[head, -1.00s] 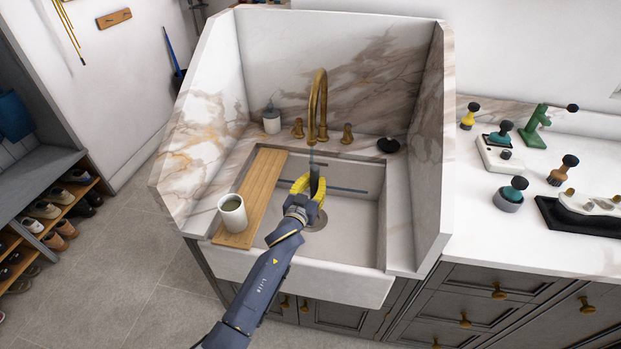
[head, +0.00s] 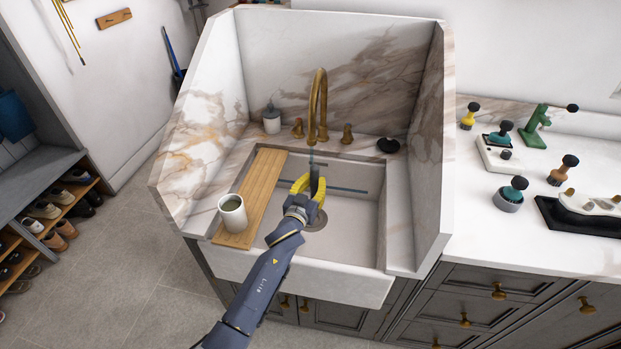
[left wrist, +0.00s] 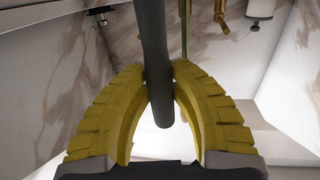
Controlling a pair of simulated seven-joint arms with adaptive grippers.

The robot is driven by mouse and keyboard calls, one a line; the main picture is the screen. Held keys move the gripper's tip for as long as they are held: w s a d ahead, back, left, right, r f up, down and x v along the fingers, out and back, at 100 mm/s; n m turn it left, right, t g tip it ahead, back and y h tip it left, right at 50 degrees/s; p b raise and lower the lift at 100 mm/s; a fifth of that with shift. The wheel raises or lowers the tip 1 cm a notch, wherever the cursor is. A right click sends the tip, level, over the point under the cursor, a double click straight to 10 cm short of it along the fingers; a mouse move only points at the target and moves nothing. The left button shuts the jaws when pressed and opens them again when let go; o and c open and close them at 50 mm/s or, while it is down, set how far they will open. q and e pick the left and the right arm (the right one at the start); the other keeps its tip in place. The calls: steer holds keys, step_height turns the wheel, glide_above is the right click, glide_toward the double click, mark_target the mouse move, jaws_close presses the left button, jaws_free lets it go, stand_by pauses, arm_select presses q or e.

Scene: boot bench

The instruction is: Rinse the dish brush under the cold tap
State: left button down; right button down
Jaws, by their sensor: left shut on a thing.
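My left gripper (head: 307,184), with yellow fingers, is shut on the dark handle of the dish brush (head: 316,184) over the sink basin (head: 350,215). In the left wrist view the fingers (left wrist: 160,85) pinch the dark, round-ended handle (left wrist: 152,40); the bristles are not clear. The brass spout (head: 319,95) stands behind the gripper, with a brass tap on its left (head: 298,128) and another on its right (head: 347,133). A thin bluish streak hangs under the spout above the brush; I cannot tell whether it is water. My right gripper is not in view.
A wooden board (head: 263,180) lies across the basin's left side, with a white cup (head: 232,213) on its front end. A soap bottle (head: 271,120) and a dark round item (head: 388,145) stand behind the basin. Tall marble walls (head: 433,140) flank the sink.

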arm_select(q)
steer(key=s+r, duration=0.4)
steer(key=s, duration=0.1)
stand_by(0.6)
steer(key=shift+r, duration=0.15)
stand_by(0.3)
